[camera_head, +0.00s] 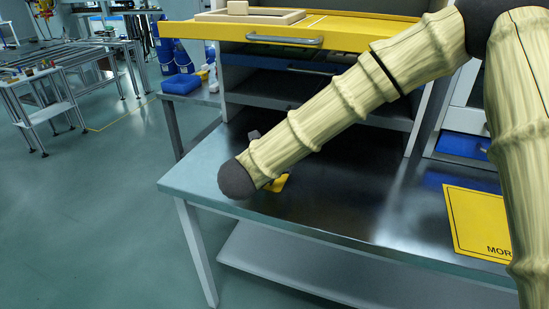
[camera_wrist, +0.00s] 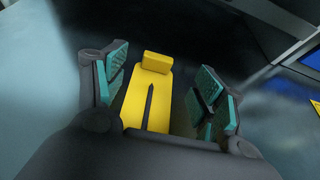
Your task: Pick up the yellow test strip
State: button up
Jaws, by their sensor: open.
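The yellow test strip (camera_wrist: 160,100) lies flat on the dark table top in the wrist view, with a raised yellow block at its far end and a narrow dark line along its middle. My gripper (camera_wrist: 164,74) is open, its green-padded fingers on either side of the strip with gaps between. The near end of the strip is hidden by the gripper body. In the head view a small yellow patch of it (camera_head: 278,183) shows beside my forearm; my arm hides most of the gripper there.
The metal table (camera_head: 330,205) carries a yellow printed sign (camera_head: 476,222) at right. Behind stands a shelf cabinet with a pulled-out yellow drawer (camera_head: 290,36) overhanging the table. A blue bin (camera_head: 181,84) sits on a side table. The table's front left is clear.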

jog(key=x, duration=0.9)
jog(key=shift+w+f, duration=0.1)
jog(key=shift+w, duration=0.2)
jog(key=shift+c, duration=0.2)
